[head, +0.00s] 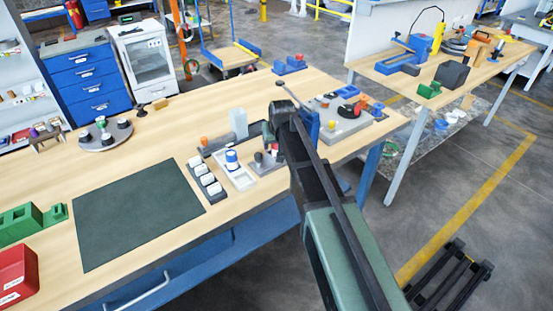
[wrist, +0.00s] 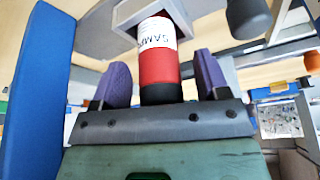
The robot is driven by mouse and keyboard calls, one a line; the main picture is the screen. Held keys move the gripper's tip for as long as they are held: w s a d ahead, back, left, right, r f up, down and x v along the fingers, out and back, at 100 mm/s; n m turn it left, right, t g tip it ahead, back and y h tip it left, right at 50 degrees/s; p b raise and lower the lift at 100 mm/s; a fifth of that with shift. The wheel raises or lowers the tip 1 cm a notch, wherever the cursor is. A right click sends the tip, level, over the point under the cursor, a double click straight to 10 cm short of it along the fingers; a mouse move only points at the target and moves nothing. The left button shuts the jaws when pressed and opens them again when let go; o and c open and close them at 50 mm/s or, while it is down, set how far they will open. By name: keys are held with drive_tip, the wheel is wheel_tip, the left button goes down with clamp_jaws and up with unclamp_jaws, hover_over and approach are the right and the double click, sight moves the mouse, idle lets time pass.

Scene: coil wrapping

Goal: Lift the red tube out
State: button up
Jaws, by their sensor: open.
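In the wrist view a red tube (wrist: 160,66) with a white label and a black end sits with its far end in a grey square-mouthed holder (wrist: 128,14). Its black end points toward my palm. My gripper (wrist: 160,72) is open, with one purple finger on each side of the tube. A gap shows between each finger and the tube. In the head view my gripper (head: 284,112) is over the right part of the wooden table (head: 150,130), largely covered by my own arm. I cannot make out the red tube there.
A dark rounded object (wrist: 248,18) is close to the right of the tube. In the head view, a grey rack with white items (head: 207,180), a white tray (head: 240,180) and a grey fixture board (head: 345,128) are near my gripper. The dark green mat (head: 135,215) is clear.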

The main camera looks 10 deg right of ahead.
drive_tip(key=shift+f, duration=0.15)
drive_tip(key=shift+p, duration=0.3)
drive_tip(key=c, duration=1)
wheel_tip(320, 180, up, 20)
drive_tip(key=p, duration=2)
